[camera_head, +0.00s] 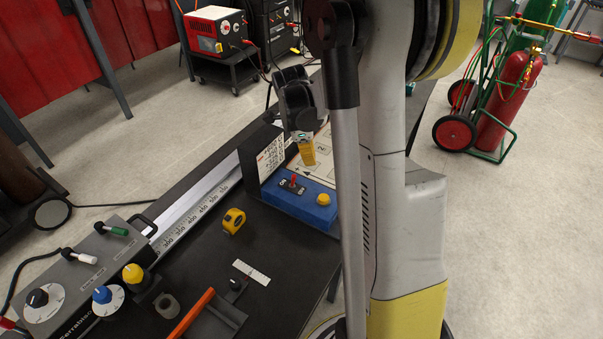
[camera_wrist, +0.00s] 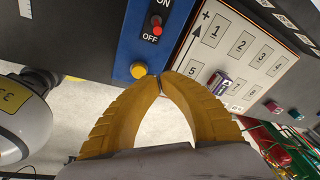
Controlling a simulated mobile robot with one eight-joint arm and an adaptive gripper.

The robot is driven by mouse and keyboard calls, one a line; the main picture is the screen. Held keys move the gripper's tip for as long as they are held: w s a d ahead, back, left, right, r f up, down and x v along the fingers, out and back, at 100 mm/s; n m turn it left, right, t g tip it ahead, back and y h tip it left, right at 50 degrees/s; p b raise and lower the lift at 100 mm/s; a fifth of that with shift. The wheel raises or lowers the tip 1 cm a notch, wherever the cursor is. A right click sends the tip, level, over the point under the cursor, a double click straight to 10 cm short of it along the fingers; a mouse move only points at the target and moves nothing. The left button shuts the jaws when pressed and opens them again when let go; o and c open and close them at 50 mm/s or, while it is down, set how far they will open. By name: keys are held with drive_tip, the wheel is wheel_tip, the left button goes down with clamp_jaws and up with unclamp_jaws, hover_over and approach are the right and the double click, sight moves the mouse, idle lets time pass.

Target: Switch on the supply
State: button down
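The supply looks to be the blue box (camera_head: 310,207) on the dark bench, with a red-tipped toggle switch (camera_head: 293,180) and a yellow knob (camera_head: 323,199) on top. In the wrist view, the toggle (camera_wrist: 156,27) stands between the ON and OFF labels. Its red tip appears nearer OFF, but the viewing angle leaves its position uncertain. The yellow knob (camera_wrist: 138,71) shows near my fingertips. My gripper (camera_head: 308,163) points down above and behind the blue box, apart from the switch. In the wrist view, its yellow fingers (camera_wrist: 160,77) meet at the tips with nothing seen between them.
A numbered white panel (camera_wrist: 240,50) adjoins the blue box, with a small purple-and-white block (camera_wrist: 218,80) by it. A yellow tape measure (camera_head: 233,220), an orange-handled tool (camera_head: 192,315) and a knobbed control box (camera_head: 75,275) are on the bench. A gas-cylinder cart (camera_head: 490,110) stands right.

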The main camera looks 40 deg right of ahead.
sight(293, 181)
drive_tip(key=b+x, duration=0.4)
drive_tip(key=x, duration=0.5)
drive_tip(key=shift+f, duration=0.4)
drive_tip(key=shift+w+a+r+b, duration=0.1)
drive_tip(key=shift+w+a+b, duration=0.15)
drive_tip(key=shift+w+a, duration=0.3)
drive_tip(key=shift+w+a+r+b, duration=0.1)
drive_tip(key=shift+w+a+b, duration=0.2)
drive_tip(key=shift+a, duration=0.35)
drive_tip(key=shift+w+a+r, duration=0.1)
drive_tip(key=shift+w+a, duration=0.15)
drive_tip(key=shift+a, duration=0.05)
